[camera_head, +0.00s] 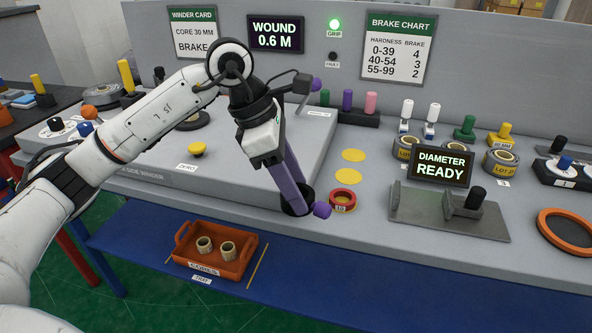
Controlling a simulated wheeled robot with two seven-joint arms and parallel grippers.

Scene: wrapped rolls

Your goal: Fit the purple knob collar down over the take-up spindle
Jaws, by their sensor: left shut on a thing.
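My left gripper (297,198) reaches down over the front of the grey winder deck, its long purple fingers pointing down and to the right. It is shut on the purple knob collar (322,210), whose round purple knob sticks out to the right of the fingertips. A dark round part surrounds the fingertips, and they hide much of it. I cannot make out the take-up spindle; the arm or fingers may cover it. Whether the collar touches the deck is unclear. My right gripper is not in view.
A red-rimmed roll (343,201) stands close right of the collar, with yellow discs (353,155) behind it. A display reading DIAMETER READY (441,166) and a grey fixture (450,213) stand farther right. An orange tray (214,250) with two cores sits below on the blue shelf.

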